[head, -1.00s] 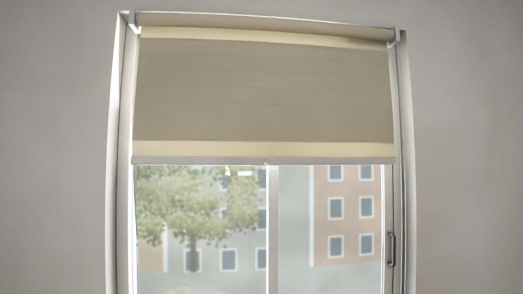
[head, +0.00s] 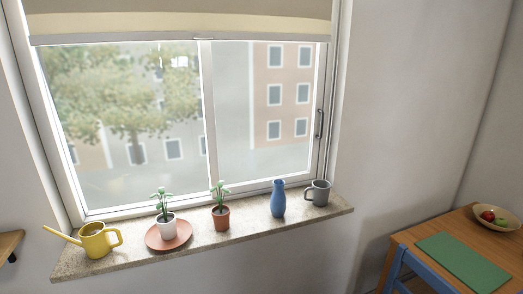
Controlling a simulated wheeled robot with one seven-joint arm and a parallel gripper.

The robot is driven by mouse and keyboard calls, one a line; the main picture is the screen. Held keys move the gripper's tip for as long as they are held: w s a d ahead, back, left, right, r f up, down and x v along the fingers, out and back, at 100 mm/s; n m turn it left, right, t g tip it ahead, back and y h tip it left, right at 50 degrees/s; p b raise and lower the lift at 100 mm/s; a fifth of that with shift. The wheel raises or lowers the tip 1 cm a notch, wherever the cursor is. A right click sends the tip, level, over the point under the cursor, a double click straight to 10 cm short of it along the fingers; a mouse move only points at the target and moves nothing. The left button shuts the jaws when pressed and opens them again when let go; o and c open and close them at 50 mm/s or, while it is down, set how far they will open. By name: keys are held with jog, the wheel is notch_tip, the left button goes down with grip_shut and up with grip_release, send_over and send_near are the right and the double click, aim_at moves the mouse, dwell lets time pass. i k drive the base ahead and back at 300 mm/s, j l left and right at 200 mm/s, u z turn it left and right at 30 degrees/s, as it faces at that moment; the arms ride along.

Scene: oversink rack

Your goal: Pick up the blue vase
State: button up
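The blue vase (head: 278,199) stands upright on the stone window sill (head: 250,228), in front of the right part of the window. It has a rounded body and a narrower neck. A grey mug (head: 318,193) stands close to its right. A small plant in a terracotta pot (head: 221,218) stands to its left, with a gap between them. My gripper does not show in the head view.
A white-potted plant (head: 167,228) on a terracotta saucer (head: 184,238) and a yellow watering can (head: 96,241) stand further left on the sill. A wooden table (head: 430,232) at the right bears a green mat (head: 463,261) and a fruit bowl (head: 497,217).

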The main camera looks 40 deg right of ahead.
aim_at(278, 204)
jog(key=i+l+z, duration=0.15)
jog(key=i+z, duration=0.45)
jog(key=z, duration=0.15)
jog(key=i+z, duration=0.4)
jog(key=k, duration=0.1)
